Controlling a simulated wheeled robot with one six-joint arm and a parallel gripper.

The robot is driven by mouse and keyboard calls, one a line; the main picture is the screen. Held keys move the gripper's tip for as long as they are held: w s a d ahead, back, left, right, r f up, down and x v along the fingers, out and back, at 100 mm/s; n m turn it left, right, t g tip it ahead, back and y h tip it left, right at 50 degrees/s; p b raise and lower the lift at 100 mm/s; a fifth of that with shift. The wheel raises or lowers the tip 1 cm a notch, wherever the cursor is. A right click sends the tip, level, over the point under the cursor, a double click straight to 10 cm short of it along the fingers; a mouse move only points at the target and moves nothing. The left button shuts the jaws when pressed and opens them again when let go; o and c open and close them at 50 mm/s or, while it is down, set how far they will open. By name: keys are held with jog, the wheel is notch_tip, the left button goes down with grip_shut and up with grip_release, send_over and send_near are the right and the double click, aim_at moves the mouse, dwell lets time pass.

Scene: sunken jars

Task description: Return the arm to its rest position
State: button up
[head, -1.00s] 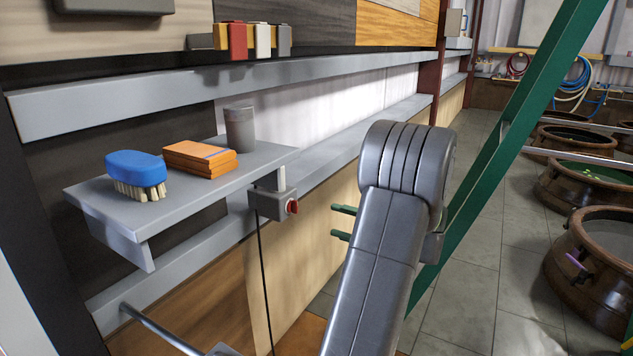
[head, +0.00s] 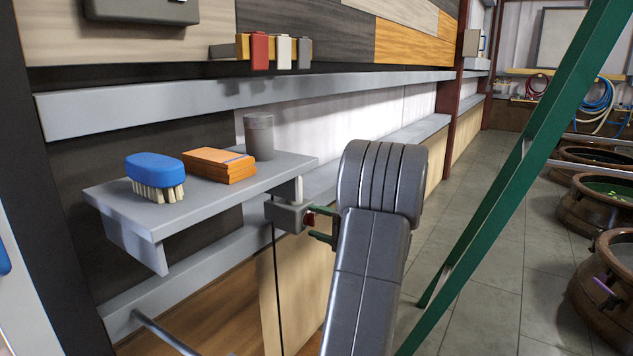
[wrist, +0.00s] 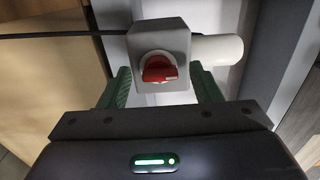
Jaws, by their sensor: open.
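My arm (head: 370,270) reaches up in the middle of the head view. My gripper (head: 319,222) has green fingers that point left at a grey switch box with a red knob, below the shelf's right end. In the wrist view my gripper (wrist: 166,82) is open, with one green finger on each side of the grey switch box (wrist: 158,40) and its red knob (wrist: 159,69). The knob faces the gripper between the fingers. I cannot tell whether the fingers touch the box. Nothing is held.
A grey shelf (head: 120,205) carries a blue brush (head: 155,172), orange blocks (head: 218,165) and a grey canister (head: 259,137). A green slanted post (head: 505,185) stands right of my arm. Large brown jars (head: 605,285) are sunk at the far right. Tiled floor (head: 470,230) between is clear.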

jog(key=p+v, duration=0.4)
jog(key=v, duration=1)
jog(key=b+x, duration=0.4)
jog(key=x, duration=1)
jog(key=shift+f, duration=0.15)
jog(key=shift+r+p, duration=0.4)
jog(key=shift+p, duration=0.2)
jog(key=m+p, duration=0.4)
jog(key=p, duration=0.2)
jog(key=shift+m+p, duration=0.3)
jog(key=shift+m, duration=0.1)
jog(key=m+p, duration=0.2)
jog(key=p, duration=0.1)
jog(key=m+p, duration=0.2)
jog(key=p, duration=0.1)
jog(key=shift+w+d+r+m+p, duration=0.1)
jog(key=shift+w+m+p, duration=0.05)
jog(key=shift+m+p, duration=0.2)
jog(key=shift+w+d+f+m+p, duration=0.1)
jog(key=shift+m+p, duration=2)
jog(key=shift+p, duration=0.65)
jog(key=shift+f+m+p, duration=0.1)
jog(key=shift+m+p, duration=1.95)
jog(key=shift+p, duration=0.65)
